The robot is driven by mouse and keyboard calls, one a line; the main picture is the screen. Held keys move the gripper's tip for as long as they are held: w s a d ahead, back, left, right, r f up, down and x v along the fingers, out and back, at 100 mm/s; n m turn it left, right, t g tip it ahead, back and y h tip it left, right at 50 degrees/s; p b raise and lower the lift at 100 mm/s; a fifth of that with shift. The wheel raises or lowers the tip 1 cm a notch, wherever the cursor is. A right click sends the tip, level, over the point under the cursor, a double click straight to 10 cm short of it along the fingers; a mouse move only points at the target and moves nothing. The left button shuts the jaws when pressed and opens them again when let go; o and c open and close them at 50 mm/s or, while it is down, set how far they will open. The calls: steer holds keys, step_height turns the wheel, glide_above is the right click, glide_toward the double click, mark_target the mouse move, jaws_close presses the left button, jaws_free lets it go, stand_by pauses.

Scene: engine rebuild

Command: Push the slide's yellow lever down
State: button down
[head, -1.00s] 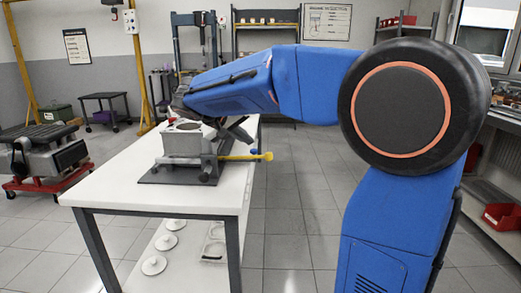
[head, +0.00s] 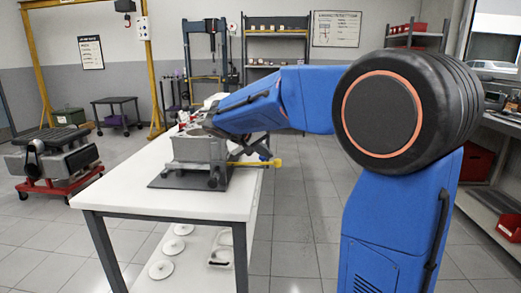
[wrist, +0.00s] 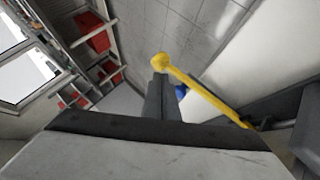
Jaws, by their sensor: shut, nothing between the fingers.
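The yellow lever (head: 252,163) sticks out to the right from the low side of the slide, past the table edge, and lies about level. Its round knob (head: 277,163) is at the free end. In the wrist view the lever (wrist: 205,92) runs diagonally, with its knob (wrist: 161,62) close by the fingertips. My gripper (wrist: 160,80) is shut and empty. In the head view the dark gripper is partly hidden and small, just above the lever; I cannot tell whether it touches. The grey slide (head: 200,150) stands on a dark plate (head: 165,182) on the table.
A white table (head: 120,170) carries the slide; its lower shelf holds several white discs (head: 173,247). A small blue part (wrist: 181,91) is beside the lever. An engine on a red stand (head: 60,182) is at far left. The floor right of the table is clear.

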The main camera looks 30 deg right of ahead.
steer(key=shift+x, duration=1.15)
steer(key=f, duration=0.1)
steer(key=f+y, duration=0.1)
steer(key=f, duration=0.1)
steer(key=f+m+t+y, duration=0.1)
steer(key=f, duration=0.1)
steer(key=shift+s+d+f, duration=0.2)
steer(key=shift+s+d, duration=0.1)
steer(key=shift+d, duration=0.05)
steer(key=shift+s, duration=0.1)
